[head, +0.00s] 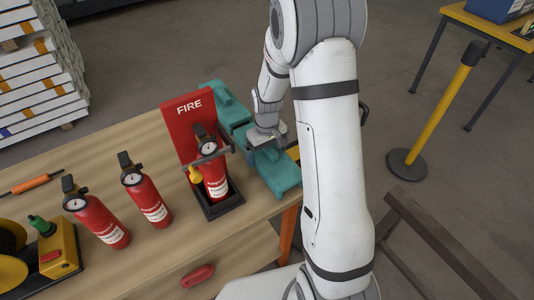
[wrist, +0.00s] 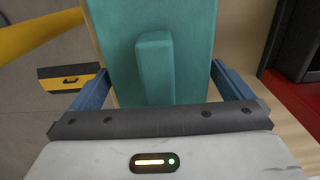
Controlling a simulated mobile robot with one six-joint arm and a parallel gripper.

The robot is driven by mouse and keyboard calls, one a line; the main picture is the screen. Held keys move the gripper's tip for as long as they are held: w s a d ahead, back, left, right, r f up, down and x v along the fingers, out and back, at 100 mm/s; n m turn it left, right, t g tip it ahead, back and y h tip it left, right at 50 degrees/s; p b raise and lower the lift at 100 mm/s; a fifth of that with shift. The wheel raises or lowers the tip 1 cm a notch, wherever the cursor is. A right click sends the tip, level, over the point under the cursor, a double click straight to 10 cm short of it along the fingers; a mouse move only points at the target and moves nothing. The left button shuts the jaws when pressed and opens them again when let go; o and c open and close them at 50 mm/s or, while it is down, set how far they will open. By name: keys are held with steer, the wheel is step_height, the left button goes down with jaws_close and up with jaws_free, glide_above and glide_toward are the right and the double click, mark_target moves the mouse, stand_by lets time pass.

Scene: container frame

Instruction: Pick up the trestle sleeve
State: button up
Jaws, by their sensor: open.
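A teal piece with a raised ridge, which I take for the trestle sleeve (head: 284,178), lies along the right edge of the wooden table. In the wrist view the teal sleeve (wrist: 190,60) and its upright ridge fill the middle. My gripper (head: 267,142) is over the teal piece, with its blue fingers (wrist: 160,78) apart, one on each side of the ridge. The ridge is between the fingers, and no grip on it shows. More teal with a similar ridge (head: 222,97) lies behind the gripper; whether it is a separate piece is hard to tell.
A red FIRE stand (head: 180,128) with an extinguisher (head: 214,180) stands close left of the teal piece. Two more extinguishers (head: 152,204) stand farther left on the wooden table (head: 90,158). A yellow post (head: 441,105) stands on the floor to the right.

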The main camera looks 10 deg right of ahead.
steer(key=shift+f, duration=0.1)
steer(key=shift+c, duration=0.2)
steer(key=c, duration=0.8)
